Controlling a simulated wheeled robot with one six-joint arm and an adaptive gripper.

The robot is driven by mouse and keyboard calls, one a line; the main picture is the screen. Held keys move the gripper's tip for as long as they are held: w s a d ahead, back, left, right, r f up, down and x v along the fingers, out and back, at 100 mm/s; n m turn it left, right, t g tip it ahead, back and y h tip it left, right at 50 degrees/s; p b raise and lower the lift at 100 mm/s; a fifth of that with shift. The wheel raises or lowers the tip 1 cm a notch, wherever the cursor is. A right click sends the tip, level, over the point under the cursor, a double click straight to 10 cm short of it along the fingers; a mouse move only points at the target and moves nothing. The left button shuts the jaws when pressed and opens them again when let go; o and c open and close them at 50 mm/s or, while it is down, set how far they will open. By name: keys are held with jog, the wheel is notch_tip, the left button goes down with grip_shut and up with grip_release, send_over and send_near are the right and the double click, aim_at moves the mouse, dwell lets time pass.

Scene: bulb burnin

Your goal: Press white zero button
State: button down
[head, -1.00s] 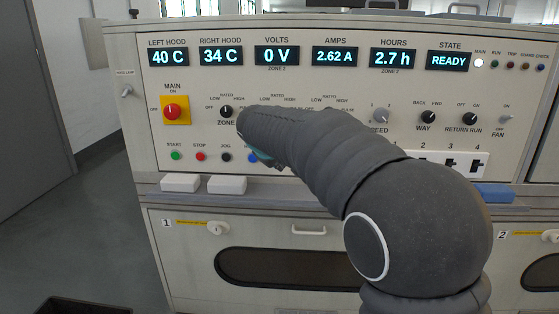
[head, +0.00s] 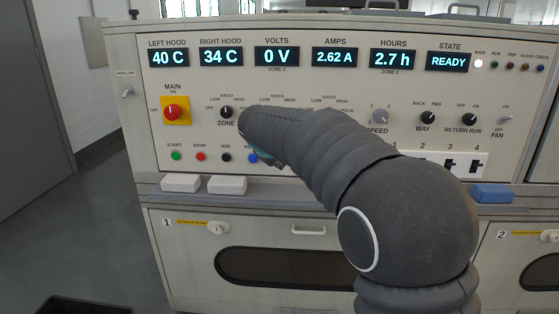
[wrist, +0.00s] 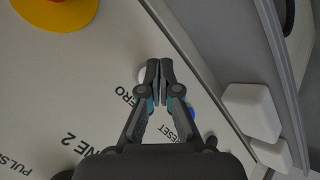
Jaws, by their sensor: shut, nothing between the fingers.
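The white zero button (wrist: 142,76) shows in the wrist view as a pale round edge beside my fingertips, partly hidden by them. Part of its label, "ERO", is printed beside it. My gripper (wrist: 159,66) is shut and empty, its fingertips close together at the panel by the button. I cannot tell whether they touch it. In the head view my own arm hides the white button and most of my gripper.
The blue reset button (wrist: 190,113) lies close to my right finger; it also shows in the head view (head: 252,157). Green start (head: 176,155), red stop (head: 200,156) and black jog (head: 226,157) buttons line the panel. White blocks (head: 180,183) sit on the ledge below.

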jog(key=shift+w, duration=0.25)
jog(key=shift+s, duration=0.2)
dwell(0.4)
jog(key=shift+s+b, duration=0.45)
jog(key=shift+s, duration=0.2)
jog(key=shift+s+a+b, duration=0.1)
jog(key=shift+s+b, duration=0.5)
jog(key=shift+s, duration=0.2)
jog(key=shift+s+b, duration=0.8)
jog(key=shift+s, duration=0.9)
